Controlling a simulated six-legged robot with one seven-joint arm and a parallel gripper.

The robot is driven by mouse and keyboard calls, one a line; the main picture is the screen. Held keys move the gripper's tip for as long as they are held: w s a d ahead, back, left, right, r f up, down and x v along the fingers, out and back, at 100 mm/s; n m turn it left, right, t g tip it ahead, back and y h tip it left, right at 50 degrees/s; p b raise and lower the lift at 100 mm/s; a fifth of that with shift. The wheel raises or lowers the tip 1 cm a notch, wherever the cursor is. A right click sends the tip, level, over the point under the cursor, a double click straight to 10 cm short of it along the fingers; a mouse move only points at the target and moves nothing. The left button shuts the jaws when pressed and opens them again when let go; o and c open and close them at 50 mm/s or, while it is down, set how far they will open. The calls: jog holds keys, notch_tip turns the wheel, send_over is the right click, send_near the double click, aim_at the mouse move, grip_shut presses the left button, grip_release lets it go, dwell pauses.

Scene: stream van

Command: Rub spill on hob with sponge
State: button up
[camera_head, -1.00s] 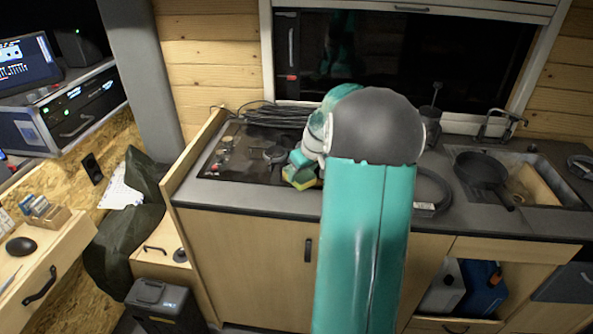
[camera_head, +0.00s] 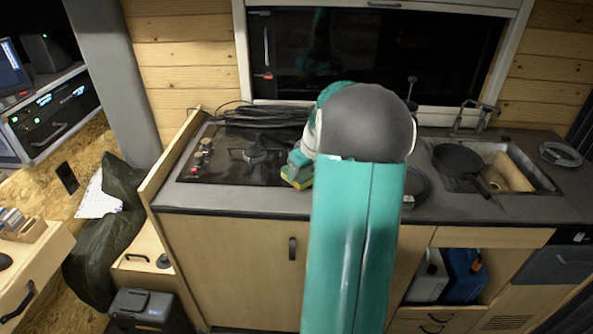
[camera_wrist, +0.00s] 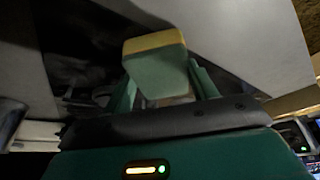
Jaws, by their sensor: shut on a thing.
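The black hob (camera_head: 232,162) is set in the left part of the dark worktop, with a burner and several knobs on it. My gripper (camera_wrist: 160,90) is shut on a green and yellow sponge (camera_wrist: 155,62), which sits between its two fingers in the wrist view. In the head view the sponge (camera_head: 297,176) shows at the hob's right edge, just left of my arm. I cannot tell whether it touches the surface.
Coiled black cables (camera_head: 262,113) lie behind the hob. A wooden side board (camera_head: 180,155) stands along the worktop's left end.

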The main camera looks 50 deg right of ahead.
jog(key=shift+s+d, duration=0.9)
jog(key=shift+s, duration=0.3)
jog(key=shift+f, duration=0.1)
jog(key=shift+w+a, duration=0.1)
jog(key=shift+w+a, duration=0.55)
jog(key=shift+w, duration=0.15)
jog(key=shift+w+a, duration=0.5)
jog(key=shift+w, duration=0.2)
jog(key=shift+w+a, duration=0.9)
jog(key=shift+w, duration=0.15)
jog(key=shift+w+a, duration=0.85)
jog(key=shift+w, duration=0.2)
jog(key=shift+w+a, duration=0.7)
jog(key=shift+w, duration=0.25)
jog(key=shift+w+a, duration=0.65)
jog(key=shift+w, duration=0.3)
jog(key=shift+r, duration=0.2)
notch_tip(320, 180, up, 6)
